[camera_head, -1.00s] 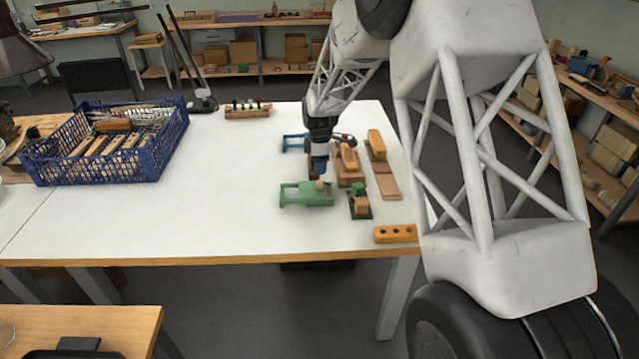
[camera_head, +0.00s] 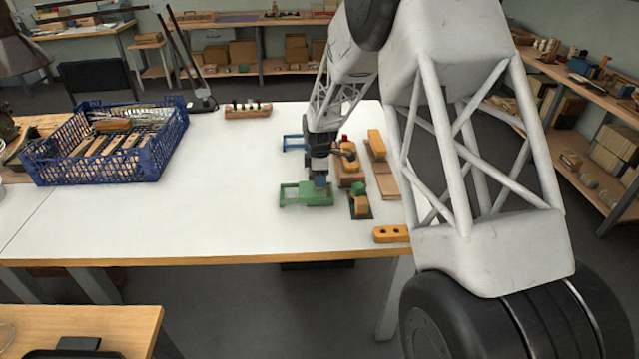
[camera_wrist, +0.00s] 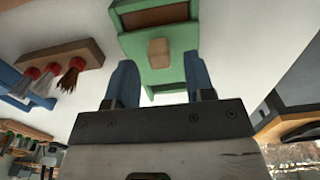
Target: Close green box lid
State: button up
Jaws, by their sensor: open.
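The green box (camera_head: 292,196) lies on the white table near its front right. In the wrist view, the green box (camera_wrist: 158,72) has a tan knob (camera_wrist: 159,53) on its lid, with a brown-floored opening beyond it. My gripper (camera_head: 320,183) is over the right part of the box, pointing down. In the wrist view its blue fingers (camera_wrist: 160,80) are spread apart, one on each side of the knob's line, with the knob just beyond them. I cannot tell whether the fingers touch the lid. The knob is hidden behind the gripper in the head view.
Right of the box stand a dark-based fixture (camera_head: 360,204), a wooden block fixture (camera_head: 350,172) and a yellow holed strip (camera_head: 388,235). A blue frame (camera_head: 293,142) is behind. A blue crate (camera_head: 160,150) stands at left. The table's middle is clear.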

aim_at(312, 186)
jog(key=shift+f, duration=1.35)
jog(key=shift+c, duration=0.3)
grip_shut()
